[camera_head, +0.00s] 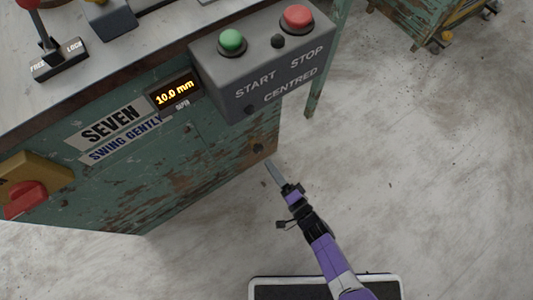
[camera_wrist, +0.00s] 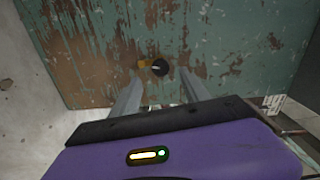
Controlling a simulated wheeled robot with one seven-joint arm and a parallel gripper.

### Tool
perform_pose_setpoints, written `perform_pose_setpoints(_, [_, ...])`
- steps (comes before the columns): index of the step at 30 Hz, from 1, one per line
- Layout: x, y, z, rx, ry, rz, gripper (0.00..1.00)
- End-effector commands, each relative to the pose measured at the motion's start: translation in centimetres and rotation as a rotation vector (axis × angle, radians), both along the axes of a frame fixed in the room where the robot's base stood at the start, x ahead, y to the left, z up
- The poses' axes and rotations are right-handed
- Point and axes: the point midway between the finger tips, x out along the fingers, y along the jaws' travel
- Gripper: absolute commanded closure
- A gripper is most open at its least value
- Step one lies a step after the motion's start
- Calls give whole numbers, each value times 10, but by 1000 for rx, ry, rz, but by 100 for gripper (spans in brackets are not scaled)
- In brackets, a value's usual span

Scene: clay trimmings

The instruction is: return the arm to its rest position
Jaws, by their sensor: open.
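My gripper (camera_head: 274,172) is at the end of my purple and black arm, low beside the right end of the green, rust-worn machine cabinet (camera_head: 200,155). In the wrist view my gripper (camera_wrist: 158,92) shows two grey fingers spread apart with nothing between them. Beyond the fingers is the worn green panel (camera_wrist: 220,45) with a small black knob (camera_wrist: 160,67) on it. In the head view the fingers overlap each other, and I cannot tell whether they touch the cabinet.
A grey control box (camera_head: 265,65) with a green START button (camera_head: 232,41) and a red STOP button (camera_head: 297,18) juts from the cabinet top. A red switch (camera_head: 27,198) is at left. A green cart (camera_head: 425,25) stands at upper right. Open concrete floor (camera_head: 430,150) lies to the right.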

Motion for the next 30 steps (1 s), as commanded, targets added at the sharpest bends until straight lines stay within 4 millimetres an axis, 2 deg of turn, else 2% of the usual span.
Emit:
perform_pose_setpoints(4, [-6, -4, 0, 1, 0, -1, 46])
perform_pose_setpoints(22, [-6, -4, 0, -7, -6, 0, 46])
perform_pose_setpoints(27, [-4, -7, -6, -123, -50, -13, 46])
perform_pose_setpoints(30, [16, -12, 6, -241, -133, -46, 46])
